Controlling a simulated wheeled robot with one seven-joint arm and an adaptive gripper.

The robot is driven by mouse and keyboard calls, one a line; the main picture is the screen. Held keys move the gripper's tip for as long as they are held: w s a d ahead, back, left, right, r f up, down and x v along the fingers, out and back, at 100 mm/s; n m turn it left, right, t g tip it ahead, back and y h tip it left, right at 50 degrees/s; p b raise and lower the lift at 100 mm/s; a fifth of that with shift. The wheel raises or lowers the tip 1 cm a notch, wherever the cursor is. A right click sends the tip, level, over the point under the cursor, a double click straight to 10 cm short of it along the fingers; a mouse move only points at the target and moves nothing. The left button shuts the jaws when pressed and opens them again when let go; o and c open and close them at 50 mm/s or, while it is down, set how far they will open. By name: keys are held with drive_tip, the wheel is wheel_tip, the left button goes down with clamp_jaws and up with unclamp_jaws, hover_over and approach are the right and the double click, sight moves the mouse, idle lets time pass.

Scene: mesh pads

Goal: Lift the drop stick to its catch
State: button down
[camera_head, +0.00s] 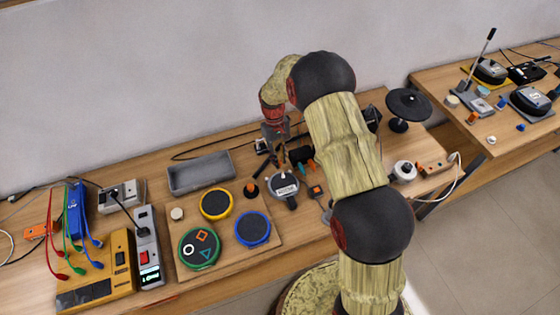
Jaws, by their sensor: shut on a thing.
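My gripper (274,150) points down over the middle of the near table, in front of the wall. It is shut on what looks like the drop stick (283,160), a thin brownish upright piece just below the fingers. The stick is small here and partly hidden by the fingers, so its full length and its catch cannot be made out. A round grey device with a pale label (286,187) sits just below the stick; whether they are joined cannot be told.
A board holds yellow (216,204), blue (253,229) and green (199,248) round pads. A grey tray (199,173) lies behind. A black disc stand (408,108) is right of my arm.

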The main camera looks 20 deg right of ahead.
drive_tip(key=w+r+p, duration=0.2)
drive_tip(key=w+r, duration=0.3)
drive_tip(key=r, duration=0.2)
drive_tip(key=shift+a, duration=0.25)
drive_tip(key=c, duration=2.1)
unclamp_jaws()
drive_tip(key=shift+c, duration=0.2)
drive_tip(key=shift+o, duration=1.2)
drive_tip(key=shift+w+f, duration=0.25)
drive_tip(key=shift+o, duration=1.1)
drive_tip(key=shift+s+r, duration=0.1)
drive_tip(key=shift+s, duration=0.1)
